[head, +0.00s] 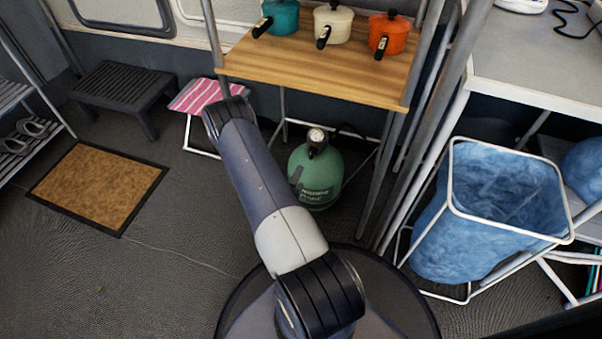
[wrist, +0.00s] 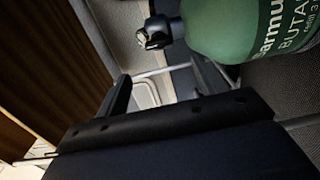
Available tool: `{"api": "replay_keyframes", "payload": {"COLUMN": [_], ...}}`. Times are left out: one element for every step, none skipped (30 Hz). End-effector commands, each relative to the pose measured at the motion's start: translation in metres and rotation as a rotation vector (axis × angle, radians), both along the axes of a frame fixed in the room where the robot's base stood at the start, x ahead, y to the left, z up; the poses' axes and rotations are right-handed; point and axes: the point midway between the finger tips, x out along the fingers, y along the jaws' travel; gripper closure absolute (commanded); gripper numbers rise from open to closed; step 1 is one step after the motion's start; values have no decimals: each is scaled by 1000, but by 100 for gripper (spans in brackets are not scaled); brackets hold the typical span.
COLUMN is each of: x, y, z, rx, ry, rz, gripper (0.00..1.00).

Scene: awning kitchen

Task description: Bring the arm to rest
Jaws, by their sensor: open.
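My arm reaches out over the floor in the head view, with its dark far joint beside the pink striped stool. My gripper does not show in the head view. In the wrist view my gripper (wrist: 163,88) is open, with its two dark fingers apart and nothing visible between them. A green gas bottle (wrist: 245,28) lies beyond the fingers at the upper right of that turned view. The same bottle (head: 316,176) stands upright on the floor under the wooden shelf in the head view, right of my arm.
The wooden shelf (head: 320,66) holds teal, cream and orange pots. A pink striped stool (head: 207,96), a dark step stool (head: 122,88) and a brown doormat (head: 98,188) are at left. A blue bag in a white frame (head: 500,197) stands at right. Floor between mat and arm is clear.

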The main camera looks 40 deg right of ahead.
Motion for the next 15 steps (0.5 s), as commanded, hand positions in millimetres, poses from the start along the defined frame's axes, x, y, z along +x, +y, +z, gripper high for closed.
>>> {"api": "replay_keyframes", "payload": {"x": [-1,-1,-1,-1,-1,-1,-1,-1,-1,-1,-1,-1,0,0,1], "y": [1,2,2,2,2,2,2,1,1,1,1,0,0,-1,-4], "z": [0,0,0,0,0,0,0,0,0,0,0,0,0,0,-1], "rx": [0,0,-1,-1,0,0,0,0,-1,0,0,0,0,0,0], "ry": [0,0,0,0,-1,-1,-1,-1,0,-1,-1,-1,-1,-1,-2], "rz": [0,0,-1,-1,-1,-1,-1,-1,-1,-1,-1,-1,-1,-2,-3], "gripper": [33,33,33,33,33,33,33,33,33,33,33,33,33,33,33]}}
